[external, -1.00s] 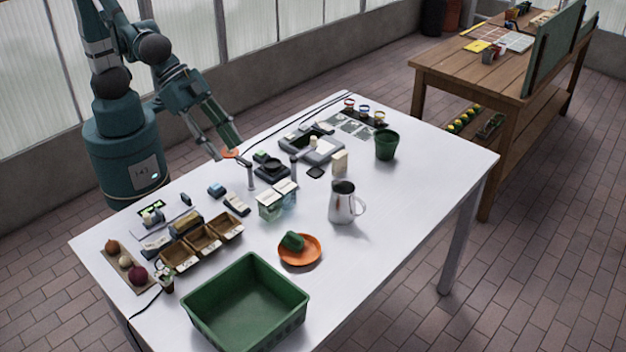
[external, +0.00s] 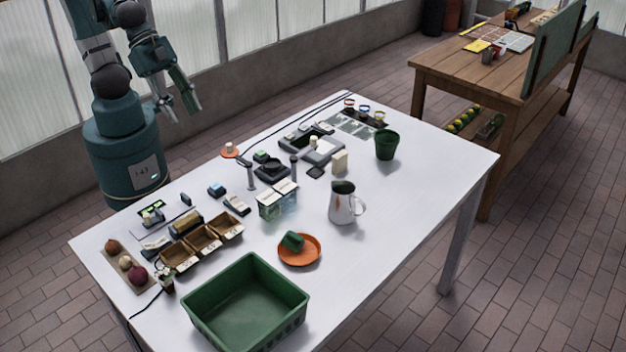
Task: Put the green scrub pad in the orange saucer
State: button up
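A dark green block that looks like the green scrub pad (external: 292,240) rests in the orange saucer (external: 312,257), tilted against its left side. The saucer sits on the white table, right of the big green crate. My gripper (external: 184,114) is up by the arm's base, beyond the table's far left edge and well away from the saucer. Its fingers point down and are spread apart with nothing visible between them.
The green crate (external: 196,309) stands at the table's front. A pitcher (external: 342,207), a clear container (external: 270,208), wooden boxes (external: 222,222) and a green pot (external: 387,146) surround the saucer. A small orange dish (external: 228,154) lies near the arm. The table's right side is clear.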

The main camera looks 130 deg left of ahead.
jog(key=s, duration=0.6)
jog(key=shift+s+d+m+h, duration=0.3)
jog(key=shift+d+m, duration=0.1)
jog(key=shift+d, duration=0.05)
dwell(1.1)
jog(key=c, duration=0.3)
jog(key=shift+c, duration=0.2)
